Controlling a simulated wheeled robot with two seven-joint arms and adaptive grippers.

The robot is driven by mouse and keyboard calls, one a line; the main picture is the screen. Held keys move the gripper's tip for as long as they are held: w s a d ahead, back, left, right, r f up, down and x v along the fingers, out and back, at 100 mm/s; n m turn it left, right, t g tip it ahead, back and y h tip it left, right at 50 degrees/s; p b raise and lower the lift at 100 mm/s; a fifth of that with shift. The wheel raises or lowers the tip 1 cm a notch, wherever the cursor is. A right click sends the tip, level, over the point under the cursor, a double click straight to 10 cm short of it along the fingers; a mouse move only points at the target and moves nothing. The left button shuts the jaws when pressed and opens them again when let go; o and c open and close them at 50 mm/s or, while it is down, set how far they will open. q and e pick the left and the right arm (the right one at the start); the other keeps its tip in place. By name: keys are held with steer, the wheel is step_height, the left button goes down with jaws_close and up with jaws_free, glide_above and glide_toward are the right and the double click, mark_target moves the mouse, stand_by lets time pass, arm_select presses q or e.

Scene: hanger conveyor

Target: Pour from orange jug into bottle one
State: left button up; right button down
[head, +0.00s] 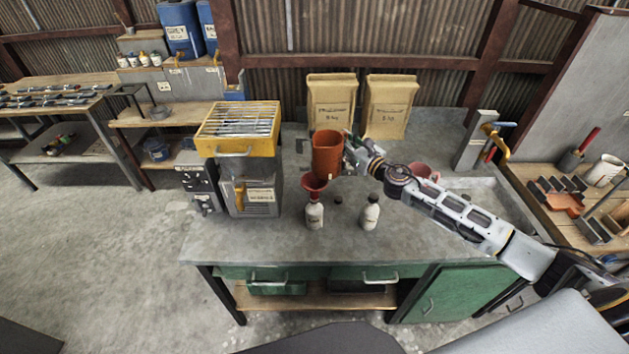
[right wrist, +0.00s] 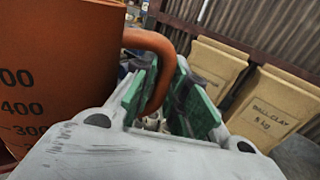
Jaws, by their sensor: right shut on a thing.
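The orange jug (head: 327,153) is held in the air above the bench, just above and behind a red funnel (head: 315,184). It looks close to upright in the head view. My right gripper (head: 352,158) is shut on the jug's handle (right wrist: 160,65). In the right wrist view the handle runs between the green finger pads, and black scale marks show on the jug's wall (right wrist: 35,100). The funnel sits in the mouth of a white bottle (head: 314,215). A second white bottle (head: 370,215) with a dark top stands to its right. My left gripper is not in view.
A yellow-topped machine (head: 238,123) stands left of the bottles. Two tan paper bags (head: 331,98) (head: 390,105) stand at the back. A small dark cap (head: 338,199) lies between the bottles. A pink-red vessel (head: 423,171) is partly behind my right arm. The bench front is clear.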

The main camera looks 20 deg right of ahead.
mark_target(345, 133)
steer(key=shift+r, duration=0.2)
steer(key=shift+r, duration=1.4)
